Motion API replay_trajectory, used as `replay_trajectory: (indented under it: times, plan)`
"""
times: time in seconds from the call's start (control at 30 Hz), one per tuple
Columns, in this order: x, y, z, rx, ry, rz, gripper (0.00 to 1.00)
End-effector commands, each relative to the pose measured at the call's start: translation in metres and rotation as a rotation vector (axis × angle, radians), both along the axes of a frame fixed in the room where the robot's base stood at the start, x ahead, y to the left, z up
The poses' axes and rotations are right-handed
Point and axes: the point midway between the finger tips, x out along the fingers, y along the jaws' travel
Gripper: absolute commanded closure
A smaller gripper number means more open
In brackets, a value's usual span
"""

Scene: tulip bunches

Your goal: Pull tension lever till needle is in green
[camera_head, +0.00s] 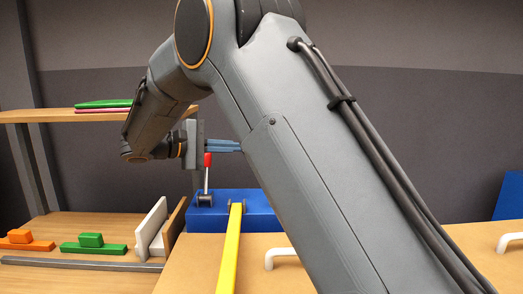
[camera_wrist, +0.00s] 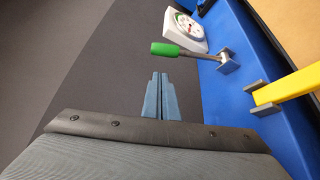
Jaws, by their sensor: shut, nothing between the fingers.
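A blue machine housing (camera_head: 220,218) stands on the work top behind my arm. A red-tipped lever (camera_head: 207,175) stands upright at its left. A green-handled lever (camera_wrist: 180,50) with a metal stem joins a bracket on the housing (camera_wrist: 228,100) in the wrist view. Beside it is a white gauge (camera_wrist: 186,28) with a round dial; its needle is too small to read. My gripper (camera_head: 241,146) is shut and empty above the housing, its fingers pointing right. In the wrist view, my gripper (camera_wrist: 160,76) is below and apart from the green handle. My arm hides the housing's right part in the head view.
A yellow strip (camera_head: 230,255) runs from a clip on the housing towards me. Green (camera_head: 91,243) and orange (camera_head: 25,241) blocks lie at the left, near a white upright plate (camera_head: 152,228). A wooden shelf (camera_head: 40,116) is above. White handles (camera_head: 281,257) stick up in front.

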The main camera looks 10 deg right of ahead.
Motion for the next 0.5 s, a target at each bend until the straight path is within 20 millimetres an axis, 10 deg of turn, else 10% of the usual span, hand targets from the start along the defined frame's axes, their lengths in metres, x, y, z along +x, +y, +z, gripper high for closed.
replay_trajectory:
  times: [0.5]
  plan:
    - [0.021, -0.069, -0.011, -0.001, 0.001, -0.003, 1.0]
